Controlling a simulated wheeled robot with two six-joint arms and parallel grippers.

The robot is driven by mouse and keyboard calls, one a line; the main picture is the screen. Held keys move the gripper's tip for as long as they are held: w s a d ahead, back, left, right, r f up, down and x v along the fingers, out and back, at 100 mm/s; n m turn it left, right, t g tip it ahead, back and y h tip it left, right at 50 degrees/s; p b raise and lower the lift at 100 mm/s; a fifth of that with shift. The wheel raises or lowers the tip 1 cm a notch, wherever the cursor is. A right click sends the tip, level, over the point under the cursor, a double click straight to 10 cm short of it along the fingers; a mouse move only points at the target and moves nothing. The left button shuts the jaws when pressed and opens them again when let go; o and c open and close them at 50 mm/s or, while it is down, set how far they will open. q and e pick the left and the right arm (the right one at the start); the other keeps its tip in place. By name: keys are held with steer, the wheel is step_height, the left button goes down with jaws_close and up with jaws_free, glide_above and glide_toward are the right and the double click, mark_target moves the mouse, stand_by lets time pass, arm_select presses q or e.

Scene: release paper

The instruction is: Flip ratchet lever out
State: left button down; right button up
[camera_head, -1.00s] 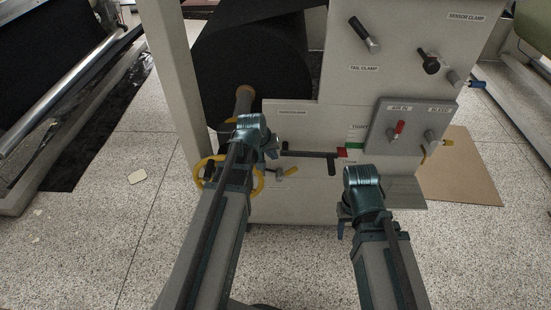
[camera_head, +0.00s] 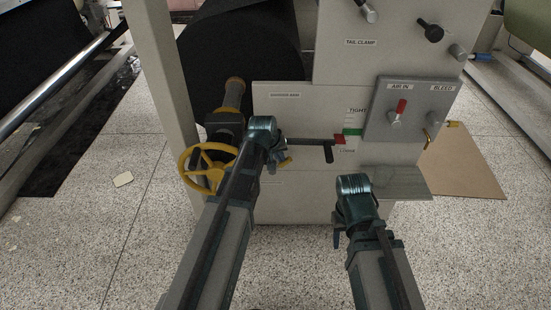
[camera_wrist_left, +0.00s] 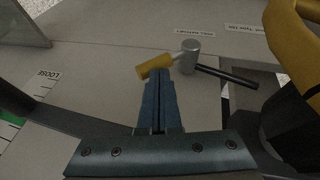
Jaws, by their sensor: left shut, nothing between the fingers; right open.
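The ratchet lever is a short yellow handle (camera_wrist_left: 154,67) on a silver hub (camera_wrist_left: 190,50), low on the machine's front panel. Its yellow end (camera_head: 286,162) also shows in the head view, just right of my left gripper (camera_head: 277,159), which hides most of the hub. In the left wrist view my left gripper (camera_wrist_left: 161,74) is shut and empty. Its fingertips are right beside the yellow handle, near its hub side; I cannot tell whether they touch. My right gripper (camera_head: 338,230) is open, well away from the lever, low in front of the panel.
A yellow handwheel (camera_head: 187,174) stands left of my left gripper, below the black roll (camera_head: 235,60). A black bar (camera_head: 308,142) runs beside a red and green TIGHT/LOOSE scale (camera_head: 351,131). An air panel (camera_head: 410,112) with a red-tipped valve is at right.

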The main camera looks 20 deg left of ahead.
arm_select(q)
steer(key=shift+w+d+f+m+g+y, duration=0.15)
steer(key=shift+w+d+f+g+y, duration=0.1)
steer(key=shift+d+y, duration=0.4)
steer(key=shift+w+d+f+m+g+y, duration=0.2)
steer(key=shift+d+y, duration=0.25)
steer(key=shift+y, duration=0.3)
steer(key=shift+s, duration=0.1)
steer(key=shift+a+r, duration=0.1)
steer(key=a+p+v, duration=0.1)
steer(key=p+v, duration=1.1)
steer(key=v, duration=0.1)
steer(key=shift+s+a, duration=0.35)
steer(key=shift+a, duration=0.4)
steer(key=shift+r, duration=0.1)
